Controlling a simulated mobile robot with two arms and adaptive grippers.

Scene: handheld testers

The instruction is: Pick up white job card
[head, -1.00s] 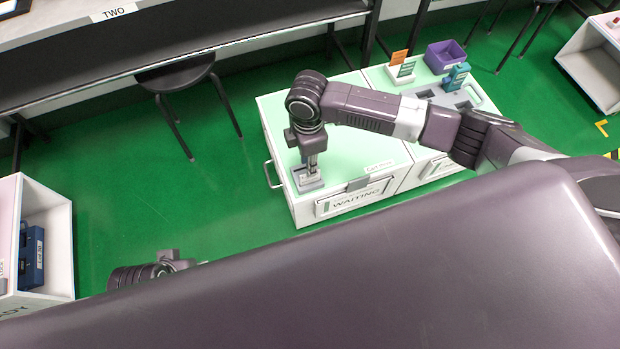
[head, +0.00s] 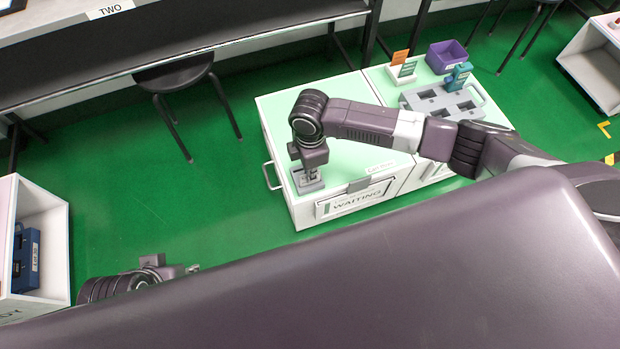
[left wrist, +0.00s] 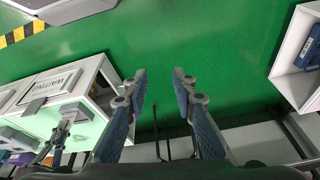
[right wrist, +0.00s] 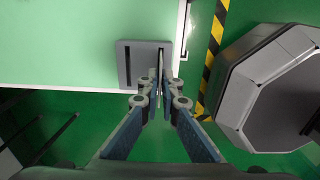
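The white job card (right wrist: 161,62) stands upright, seen edge-on in the right wrist view, in one slot of a grey two-slot holder (right wrist: 137,53). The holder (head: 310,186) sits on the near left corner of the pale green bench top. My right gripper (right wrist: 161,78) points down at the holder, its fingertips either side of the card. The fingers are partly closed, with a narrow gap that seems to remain around the card. In the head view the right gripper (head: 312,174) mostly hides the card. My left gripper (left wrist: 159,73) is open and empty over the green floor.
The cabinet has a WAITING label (head: 357,200) on its front. A grey tray (head: 445,103), a teal tester (head: 458,77), a purple bin (head: 446,56) and a stand with an orange card (head: 401,62) are at the back right. A white open box (head: 42,250) is at left.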

